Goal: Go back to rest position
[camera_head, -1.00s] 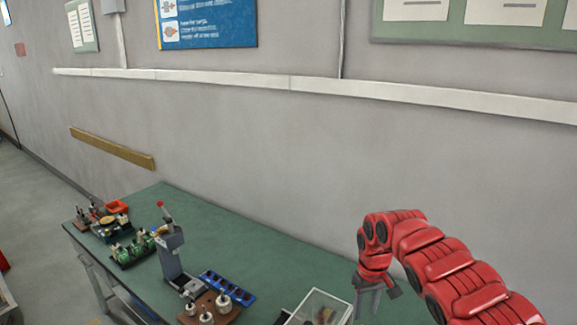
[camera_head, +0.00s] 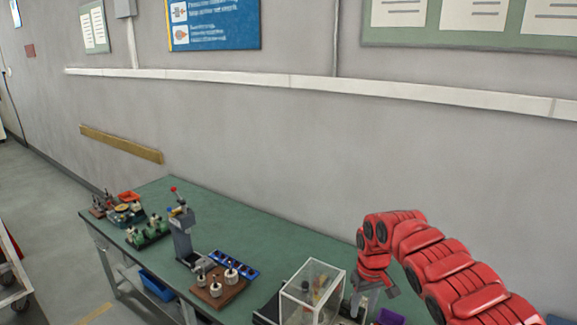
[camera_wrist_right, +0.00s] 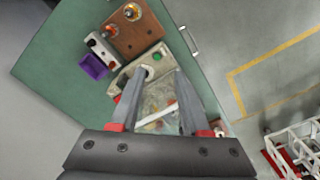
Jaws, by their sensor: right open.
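My right arm is red and comes in from the right in the head view. Its gripper (camera_head: 366,298) hangs pointing down at the right part of the green workbench (camera_head: 262,228), beside a clear box. In the right wrist view the gripper (camera_wrist_right: 157,98) has its two grey fingers spread apart, with nothing held between them. Below the fingers are a beige machine part with a green button (camera_wrist_right: 158,57) and the clear box, partly hidden by the gripper. My left gripper is not in view.
The clear box (camera_head: 312,283) stands near the right gripper. A grey press (camera_head: 182,240), a brown board with metal parts (camera_head: 217,290) and a blue tray (camera_head: 234,264) stand on the bench. A purple bin (camera_wrist_right: 93,66) shows in the wrist view. A wall runs behind.

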